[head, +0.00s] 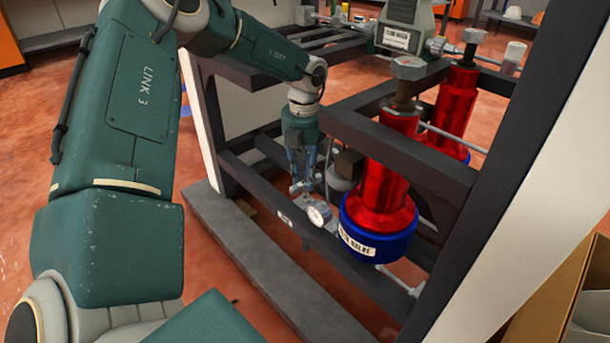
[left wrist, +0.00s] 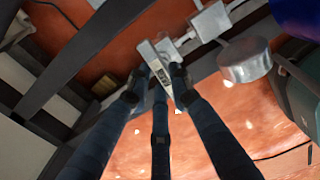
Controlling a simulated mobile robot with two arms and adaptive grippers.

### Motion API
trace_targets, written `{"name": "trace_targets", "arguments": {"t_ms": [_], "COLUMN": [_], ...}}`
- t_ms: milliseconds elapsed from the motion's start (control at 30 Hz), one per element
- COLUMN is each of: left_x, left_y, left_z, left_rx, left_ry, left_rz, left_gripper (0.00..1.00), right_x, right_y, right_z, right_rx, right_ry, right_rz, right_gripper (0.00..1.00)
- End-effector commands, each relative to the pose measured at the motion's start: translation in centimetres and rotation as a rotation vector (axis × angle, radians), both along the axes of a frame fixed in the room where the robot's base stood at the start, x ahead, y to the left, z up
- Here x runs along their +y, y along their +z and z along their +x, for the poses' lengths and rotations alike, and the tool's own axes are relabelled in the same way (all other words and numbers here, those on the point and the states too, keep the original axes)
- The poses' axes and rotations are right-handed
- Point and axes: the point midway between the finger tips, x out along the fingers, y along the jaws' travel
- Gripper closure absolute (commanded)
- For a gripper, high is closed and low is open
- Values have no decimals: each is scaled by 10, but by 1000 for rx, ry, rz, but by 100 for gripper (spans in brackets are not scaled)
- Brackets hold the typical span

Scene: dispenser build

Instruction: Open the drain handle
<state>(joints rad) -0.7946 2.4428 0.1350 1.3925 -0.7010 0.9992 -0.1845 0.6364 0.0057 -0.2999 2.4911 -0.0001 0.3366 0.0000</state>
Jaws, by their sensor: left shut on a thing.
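My left gripper (head: 303,176) reaches down inside the dark frame, beside the pipe fittings at the lower rail. In the left wrist view its fingers (left wrist: 158,88) are shut around a pale flat lever, the drain handle (left wrist: 155,62), which bears a small dark label. The lever slants up and left from the fingertips and sits beside a grey metal fitting (left wrist: 177,48). In the head view the handle is mostly hidden by the fingers. My right gripper is in neither view.
Dark frame beams (head: 400,155) surround the arm. A cardboard box (head: 560,295) is at lower right.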

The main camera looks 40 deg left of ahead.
Motion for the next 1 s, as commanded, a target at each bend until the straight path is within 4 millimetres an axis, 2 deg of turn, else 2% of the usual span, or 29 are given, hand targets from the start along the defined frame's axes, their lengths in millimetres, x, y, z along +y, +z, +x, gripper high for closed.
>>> {"name": "trace_targets", "arguments": {"t_ms": [300,767,800,867,1000], "left_x": [0,0,0,0,0], "left_y": [1,0,0,0,0], "left_z": [0,0,0,0,0], "left_rx": [-1,-2,-2,-2,-1], "left_ry": [89,103,103,102,101], "left_rz": [2,1,1,1,0], "left_gripper": [100,100,74,62,60], "right_x": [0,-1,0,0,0], "right_y": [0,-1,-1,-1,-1], "right_z": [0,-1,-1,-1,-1], "right_rx": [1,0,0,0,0], "right_ry": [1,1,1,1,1], "right_rz": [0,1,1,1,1], "right_gripper": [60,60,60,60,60]}}
